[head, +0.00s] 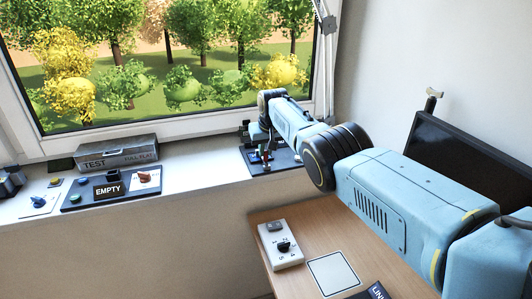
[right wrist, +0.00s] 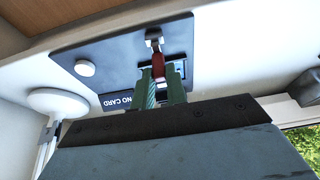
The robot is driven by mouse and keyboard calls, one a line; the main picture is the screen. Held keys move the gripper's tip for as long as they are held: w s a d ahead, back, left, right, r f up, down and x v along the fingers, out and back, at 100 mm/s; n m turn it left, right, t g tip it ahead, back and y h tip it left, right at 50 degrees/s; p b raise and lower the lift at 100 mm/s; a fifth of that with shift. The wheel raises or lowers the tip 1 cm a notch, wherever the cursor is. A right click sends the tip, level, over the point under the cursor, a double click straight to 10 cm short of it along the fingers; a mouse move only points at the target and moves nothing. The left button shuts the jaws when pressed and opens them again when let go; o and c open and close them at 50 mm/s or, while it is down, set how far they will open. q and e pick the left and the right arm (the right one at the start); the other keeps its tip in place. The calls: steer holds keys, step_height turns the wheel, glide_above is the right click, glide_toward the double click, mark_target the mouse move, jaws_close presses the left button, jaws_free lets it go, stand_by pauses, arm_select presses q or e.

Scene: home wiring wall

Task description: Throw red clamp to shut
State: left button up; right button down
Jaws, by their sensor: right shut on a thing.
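The red clamp (right wrist: 158,66) is a small red lever on a dark plate (right wrist: 110,58) labelled NO CARD, which sits on the window sill. My right gripper (right wrist: 160,80) is shut on it, its two green fingers on either side of the red part. In the head view the dark plate (head: 287,161) shows at the right end of the sill. My right gripper (head: 264,150) reaches down over it there, and the clamp is mostly hidden. I cannot tell the lever's exact angle. My left gripper is not in view.
A grey TEST box (head: 118,153) and a dark panel marked EMPTY (head: 85,196) stand further left on the sill. Below, a wooden desk (head: 300,217) holds a white dial box (head: 280,245). A black monitor (head: 450,150) is behind my right arm.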

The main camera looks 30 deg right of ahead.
mark_target(267, 163)
steer(key=shift+f, duration=0.1)
stand_by(0.3)
steer(key=c, duration=1.4)
jaws_free()
steer(key=shift+s+r+p, duration=0.1)
steer(key=shift+r+p, duration=0.6)
steer(key=shift+p, duration=0.05)
steer(key=shift+p+v, duration=0.9)
steer(key=shift+p, duration=0.15)
steer(key=v, duration=1)
steer(key=shift+p, duration=0.4)
steer(key=shift+s+a+r, duration=0.1)
steer(key=shift+s+a, duration=0.05)
